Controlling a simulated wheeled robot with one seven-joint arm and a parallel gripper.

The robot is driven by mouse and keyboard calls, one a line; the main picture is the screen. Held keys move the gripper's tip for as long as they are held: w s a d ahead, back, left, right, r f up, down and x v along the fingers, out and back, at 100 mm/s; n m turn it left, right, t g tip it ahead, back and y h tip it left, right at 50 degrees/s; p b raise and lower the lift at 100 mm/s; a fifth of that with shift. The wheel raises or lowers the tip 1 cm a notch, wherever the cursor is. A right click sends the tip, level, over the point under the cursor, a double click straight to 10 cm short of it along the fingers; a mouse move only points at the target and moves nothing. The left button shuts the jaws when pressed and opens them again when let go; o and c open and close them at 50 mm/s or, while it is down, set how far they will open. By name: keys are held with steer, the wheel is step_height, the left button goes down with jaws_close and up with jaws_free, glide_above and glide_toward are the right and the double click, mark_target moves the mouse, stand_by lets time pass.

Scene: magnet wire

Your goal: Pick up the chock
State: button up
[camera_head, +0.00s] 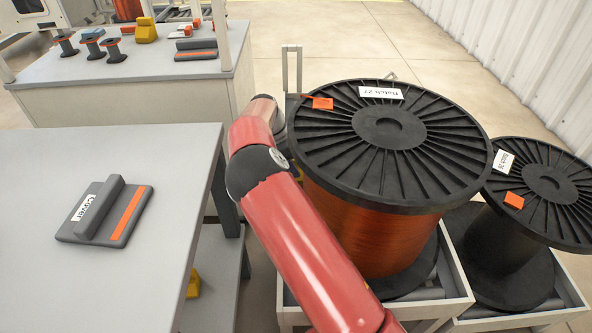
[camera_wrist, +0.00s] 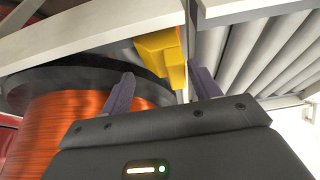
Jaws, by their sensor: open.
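A yellow chock (camera_wrist: 163,55) shows in the wrist view, just beyond and between my fingertips. It sits against the pale cart rail (camera_wrist: 95,42), beside the rim of a copper-wound spool (camera_wrist: 52,120). My gripper (camera_wrist: 163,88) is open, with one purple finger on each side of the chock's near end. I cannot tell whether either finger touches it. In the head view my red arm reaches down left of the large spool (camera_head: 375,235), and my gripper and this chock are hidden there.
Another yellow block (camera_head: 147,30) stands on the far bench, and one (camera_head: 194,284) shows on a shelf below the near table (camera_head: 165,155). A grey block with an orange strip (camera_head: 105,212) lies on that table. A second spool (camera_head: 545,190) stands right. Rollers (camera_wrist: 260,55) lie right of the chock.

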steer(key=x, duration=0.4)
steer(key=shift+w+f, duration=0.1)
steer(key=shift+f, duration=0.2)
steer(key=c, duration=1)
steer(key=shift+c, duration=0.3)
steer(key=shift+r, duration=0.2)
